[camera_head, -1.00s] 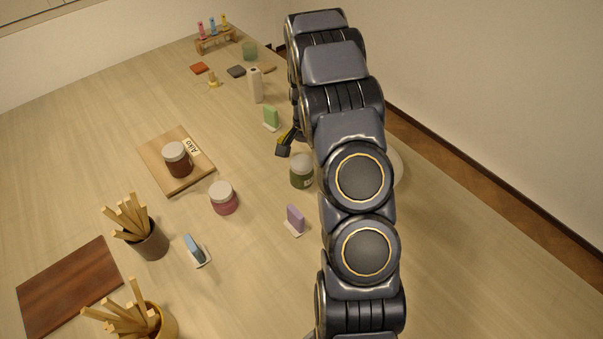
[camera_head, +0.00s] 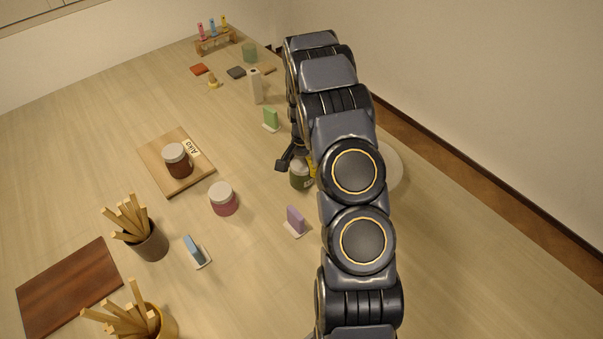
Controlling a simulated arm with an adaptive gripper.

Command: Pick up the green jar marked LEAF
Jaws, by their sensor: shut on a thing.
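The green jar (camera_head: 299,176) has a pale lid and stands on the table right of centre, just left of my arm. I cannot read a LEAF mark on it. My gripper (camera_head: 299,166) is at the jar, with one dark finger on its left side and a yellow-marked part on its right. It is shut on the green jar. My arm hides part of the gripper and the jar's right side. I cannot tell whether the jar is clear of the table.
A pink jar (camera_head: 223,198) and a brown jar (camera_head: 178,160) on a wooden board (camera_head: 194,180) stand to the left. Purple (camera_head: 295,219), blue (camera_head: 194,249) and green (camera_head: 270,118) upright blocks stand nearby. A white round thing (camera_head: 388,170) lies right, partly behind my arm.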

